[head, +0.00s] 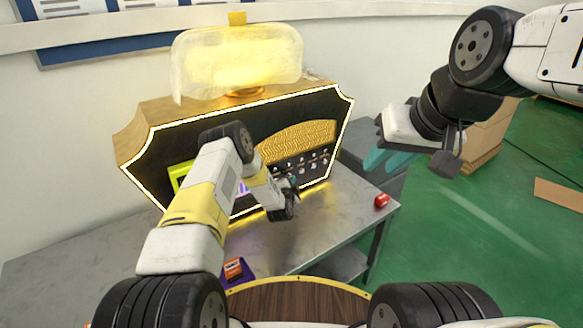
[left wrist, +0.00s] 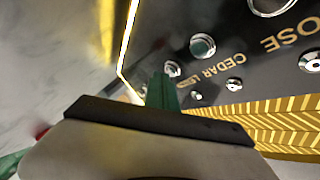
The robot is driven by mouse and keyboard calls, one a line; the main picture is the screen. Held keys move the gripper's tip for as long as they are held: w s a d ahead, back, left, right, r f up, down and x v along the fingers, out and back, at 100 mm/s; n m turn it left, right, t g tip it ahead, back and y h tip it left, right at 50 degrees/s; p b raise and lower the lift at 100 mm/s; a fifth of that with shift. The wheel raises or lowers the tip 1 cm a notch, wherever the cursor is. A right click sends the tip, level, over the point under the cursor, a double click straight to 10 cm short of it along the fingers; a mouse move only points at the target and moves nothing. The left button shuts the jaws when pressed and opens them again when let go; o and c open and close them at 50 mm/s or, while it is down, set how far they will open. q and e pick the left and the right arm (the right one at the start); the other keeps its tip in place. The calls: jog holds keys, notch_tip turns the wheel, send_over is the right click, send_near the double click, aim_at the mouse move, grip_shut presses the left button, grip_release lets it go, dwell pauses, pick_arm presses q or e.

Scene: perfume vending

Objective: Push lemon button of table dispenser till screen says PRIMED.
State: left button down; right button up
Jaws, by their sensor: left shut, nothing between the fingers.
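The table dispenser (head: 150,145) is a black panel in a wooden case with a lit edge and a gold fan. Its row of round silver fittings (head: 313,158) is partly behind my left gripper (head: 294,190). The left wrist view shows the CEDAR label (left wrist: 231,61) and beside it a partly covered label starting with L. A silver ring (left wrist: 172,69) and a small silver knob (left wrist: 197,96) flank that label. My left gripper is shut and empty, its green fingertip (left wrist: 162,80) close by; contact cannot be told. My arm covers much of the screen (head: 180,175), whose text is unreadable. My right gripper (head: 390,158) hangs away from the dispenser.
The grey metal table (head: 325,220) has free room in front of the dispenser. A red object (head: 381,201) lies near its right edge. A purple tray with an orange item (head: 233,267) is at the front. Cardboard boxes (head: 485,140) stand on the green floor.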

pick_arm(q)
jog(key=shift+w+a, duration=0.25)
jog(key=shift+w, duration=0.05)
dwell(0.6)
jog(key=shift+s+d, duration=0.45)
jog(key=shift+s, duration=0.25)
jog(key=shift+s+d, duration=0.75)
jog(key=shift+s, duration=0.3)
jog(key=shift+s+d, duration=0.75)
jog(key=shift+s, duration=0.25)
